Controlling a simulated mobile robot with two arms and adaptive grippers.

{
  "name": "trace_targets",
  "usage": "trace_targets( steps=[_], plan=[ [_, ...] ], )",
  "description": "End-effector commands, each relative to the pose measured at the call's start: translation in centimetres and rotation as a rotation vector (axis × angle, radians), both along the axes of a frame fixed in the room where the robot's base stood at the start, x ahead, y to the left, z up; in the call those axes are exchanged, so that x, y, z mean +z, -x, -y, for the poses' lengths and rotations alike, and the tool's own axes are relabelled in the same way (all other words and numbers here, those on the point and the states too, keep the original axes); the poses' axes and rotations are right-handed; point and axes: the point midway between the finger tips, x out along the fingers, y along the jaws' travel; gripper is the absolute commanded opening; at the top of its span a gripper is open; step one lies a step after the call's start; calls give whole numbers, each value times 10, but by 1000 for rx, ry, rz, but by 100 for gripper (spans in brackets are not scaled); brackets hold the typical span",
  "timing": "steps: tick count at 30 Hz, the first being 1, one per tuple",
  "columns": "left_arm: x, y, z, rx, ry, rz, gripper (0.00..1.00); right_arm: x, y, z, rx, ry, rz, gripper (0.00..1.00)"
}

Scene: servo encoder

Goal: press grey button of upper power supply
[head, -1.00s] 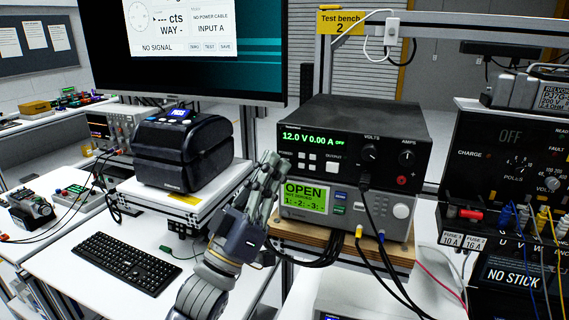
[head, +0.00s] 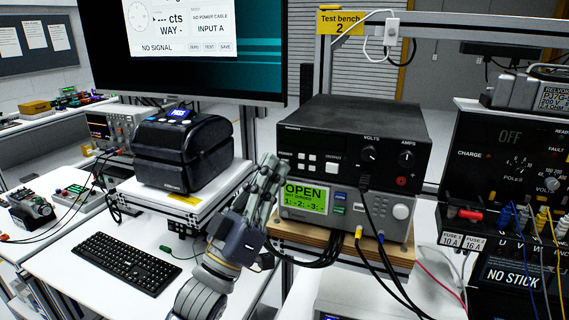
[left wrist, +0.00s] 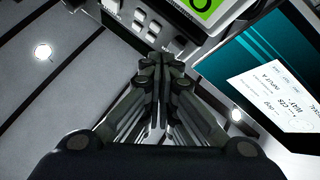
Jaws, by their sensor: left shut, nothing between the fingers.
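The upper power supply (head: 352,138) is a black box with two knobs, and its display is dark. Small light grey buttons (head: 307,162) sit in a cluster at the left of its front, with another button (head: 331,167) beside them. My left gripper (head: 270,161) is shut and empty, its fingertips just left of the supply's front edge. In the left wrist view, the shut fingertips (left wrist: 161,60) point toward the panel, with several buttons (left wrist: 140,14) beyond them. Contact with a button cannot be made out. My right gripper is out of view.
A lower supply with a green "OPEN" display (head: 306,197) sits directly beneath, with cables hanging from its front. A black printer (head: 184,150) and a keyboard (head: 126,263) are to the left. A black panel with plugged leads (head: 512,150) stands right.

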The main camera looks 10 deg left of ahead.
Motion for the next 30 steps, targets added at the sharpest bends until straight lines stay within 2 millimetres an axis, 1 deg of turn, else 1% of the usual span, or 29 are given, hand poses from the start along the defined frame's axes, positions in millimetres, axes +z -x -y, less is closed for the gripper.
trace_targets(
  steps=[8,11,24,30],
  plan=[
    [0,2,0,0,1,1,0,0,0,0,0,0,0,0],
    [1,6,-1,-1,1,1,0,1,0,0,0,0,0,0],
    [0,49,-10,-1,1,0,0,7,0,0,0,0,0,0],
    [0,60,-12,-1,1,0,0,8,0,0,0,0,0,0]
  ],
)
